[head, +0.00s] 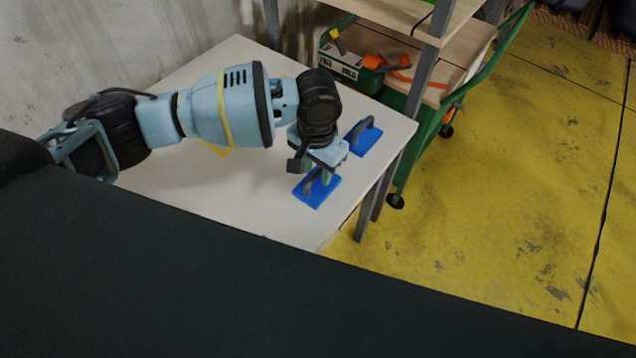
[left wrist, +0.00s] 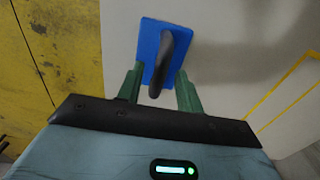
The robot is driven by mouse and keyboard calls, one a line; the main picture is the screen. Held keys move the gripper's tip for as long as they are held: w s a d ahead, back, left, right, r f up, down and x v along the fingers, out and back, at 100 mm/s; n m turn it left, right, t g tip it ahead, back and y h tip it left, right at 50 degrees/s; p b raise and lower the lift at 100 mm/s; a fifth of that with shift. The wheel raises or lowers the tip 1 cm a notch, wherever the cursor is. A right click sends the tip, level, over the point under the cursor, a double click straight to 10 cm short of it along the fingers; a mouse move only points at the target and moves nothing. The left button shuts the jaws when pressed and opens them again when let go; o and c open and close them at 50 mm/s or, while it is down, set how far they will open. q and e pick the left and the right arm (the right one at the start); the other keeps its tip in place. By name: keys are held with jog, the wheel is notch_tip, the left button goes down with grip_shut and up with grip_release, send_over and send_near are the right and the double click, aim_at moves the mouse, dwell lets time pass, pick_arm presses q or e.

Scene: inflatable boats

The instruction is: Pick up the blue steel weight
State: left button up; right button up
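Two blue steel weights, each a flat blue plate with a dark arched handle, lie on the pale table (head: 240,75). The nearer blue weight (head: 316,194) is under my left gripper (head: 322,177); the other blue weight (head: 368,141) lies further back, to the right. In the left wrist view my left gripper (left wrist: 158,90) has its two green fingers apart. The near weight's blue plate (left wrist: 149,42) shows ahead, and its dark handle (left wrist: 170,62) reaches between the fingers, with gaps visible on both sides. My right gripper is not in view.
A green cart (head: 413,135) with a green-and-white box (head: 343,62) and orange tools stands behind the table, beside shelving with a grey post (head: 422,85). The wall is at the left back. Open yellow floor (head: 490,220) lies to the right.

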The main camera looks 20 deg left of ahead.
pick_arm(q)
jog(key=shift+f, duration=0.85)
jog(key=shift+c, duration=0.2)
grip_shut()
dwell(0.5)
jog(key=shift+r, duration=0.1)
